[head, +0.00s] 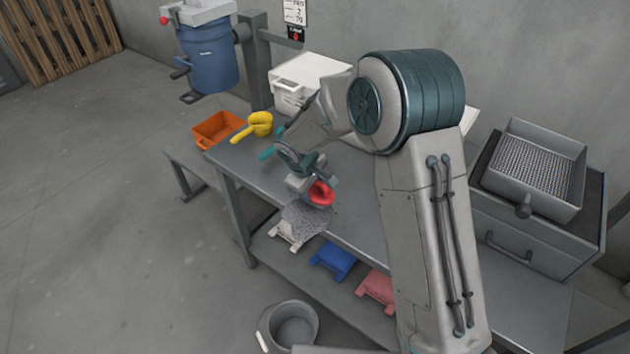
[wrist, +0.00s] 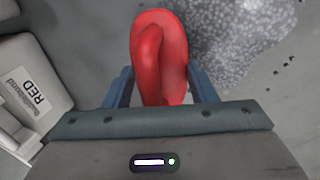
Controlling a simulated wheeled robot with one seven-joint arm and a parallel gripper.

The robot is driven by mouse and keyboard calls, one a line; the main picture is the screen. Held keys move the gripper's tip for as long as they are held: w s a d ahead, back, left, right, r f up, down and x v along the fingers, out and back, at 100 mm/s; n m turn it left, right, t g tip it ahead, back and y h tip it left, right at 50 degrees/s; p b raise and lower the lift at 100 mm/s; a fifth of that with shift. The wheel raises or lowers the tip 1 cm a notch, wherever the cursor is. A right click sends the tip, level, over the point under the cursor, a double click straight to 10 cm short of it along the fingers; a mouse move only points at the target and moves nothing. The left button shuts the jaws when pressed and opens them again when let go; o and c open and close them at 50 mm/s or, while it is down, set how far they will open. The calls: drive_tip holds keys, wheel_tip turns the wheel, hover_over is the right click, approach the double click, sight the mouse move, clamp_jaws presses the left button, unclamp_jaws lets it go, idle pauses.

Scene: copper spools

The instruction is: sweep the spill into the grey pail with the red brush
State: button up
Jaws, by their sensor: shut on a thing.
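The red brush (head: 321,193) is in my gripper (head: 308,184), over the front part of the grey metal table. In the wrist view the brush (wrist: 160,55) stands between the two blue-grey fingers of my gripper (wrist: 163,90), which are shut on it. The spill (head: 308,219) is a patch of grey grains at the table's front edge, just in front of the brush. It also shows in the wrist view (wrist: 240,40), right of the brush. I cannot tell whether the brush touches the table. The grey pail (head: 288,326) stands on the floor in front of the table.
Blue (head: 333,260) and pink (head: 376,287) items lie on the lower shelf. A mesh tray (head: 537,166) is at right. The floor at left is clear.

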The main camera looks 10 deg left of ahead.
drive_tip(key=s+a+r+p, duration=0.1)
drive_tip(key=s+a+r, duration=0.1)
drive_tip(key=s+r, duration=0.2)
drive_tip(key=shift+s+r+p, duration=0.4)
drive_tip(key=shift+s, duration=0.95)
drive_tip(key=shift+s, duration=0.1)
idle(0.6)
